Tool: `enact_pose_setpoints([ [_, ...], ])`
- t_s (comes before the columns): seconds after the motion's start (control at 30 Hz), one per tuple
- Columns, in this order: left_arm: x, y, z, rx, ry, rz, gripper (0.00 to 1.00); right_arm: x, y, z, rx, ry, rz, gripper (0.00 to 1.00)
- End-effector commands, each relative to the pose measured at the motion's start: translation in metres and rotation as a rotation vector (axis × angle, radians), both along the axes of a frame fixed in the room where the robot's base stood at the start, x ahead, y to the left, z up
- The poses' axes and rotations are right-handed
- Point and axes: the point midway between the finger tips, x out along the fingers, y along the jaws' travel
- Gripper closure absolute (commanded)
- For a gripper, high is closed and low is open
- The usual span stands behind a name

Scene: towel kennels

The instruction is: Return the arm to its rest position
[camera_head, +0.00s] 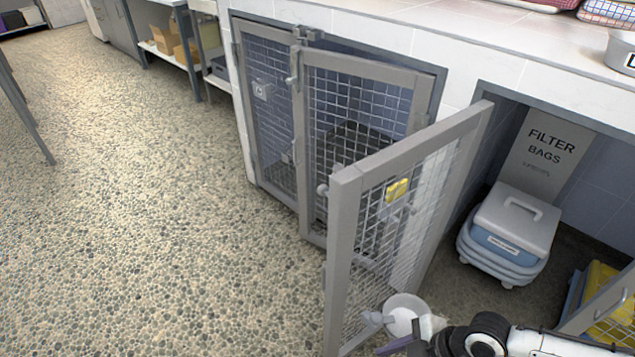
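My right gripper (411,336) comes in from the right at the bottom edge, partly cut off by the frame. Its two fingers look apart, with nothing seen between them. My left gripper is not in view.
The grey-framed mesh door stands swung out over the pebbled floor (150,220). Behind it are kennels with another mesh door (350,95). A lidded tub (510,228) sits in the right-hand bay, with a yellow-and-blue container (600,290) beside it. The left floor is mostly clear.

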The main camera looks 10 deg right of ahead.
Motion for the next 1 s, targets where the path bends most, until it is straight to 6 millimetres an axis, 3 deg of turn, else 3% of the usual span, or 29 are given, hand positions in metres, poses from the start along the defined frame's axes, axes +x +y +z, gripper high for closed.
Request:
enact_pose_setpoints([
  [0.1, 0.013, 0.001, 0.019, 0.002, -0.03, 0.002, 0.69, -0.004, 0.038, 0.014, 0.074, -0.016, -0.054, 0.57],
  [0.27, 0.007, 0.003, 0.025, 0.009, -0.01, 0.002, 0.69, -0.004, 0.085, 0.04, 0.189, -0.046, -0.185, 0.57],
  [0.4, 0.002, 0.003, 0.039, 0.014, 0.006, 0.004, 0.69, 0.0, 0.113, 0.075, 0.31, -0.065, -0.423, 0.57],
  [0.53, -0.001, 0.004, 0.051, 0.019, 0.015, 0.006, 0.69, 0.0, 0.097, 0.094, 0.368, -0.074, -0.718, 0.57],
  [0.7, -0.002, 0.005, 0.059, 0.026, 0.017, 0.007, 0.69, -0.02, 0.047, 0.095, 0.342, -0.08, -1.014, 0.57],
  [0.83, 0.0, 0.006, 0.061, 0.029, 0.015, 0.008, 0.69, -0.032, 0.022, 0.092, 0.314, -0.089, -1.121, 0.57],
  [1.0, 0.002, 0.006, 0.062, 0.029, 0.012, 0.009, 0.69, -0.035, 0.018, 0.091, 0.309, -0.089, -1.137, 0.57],
])
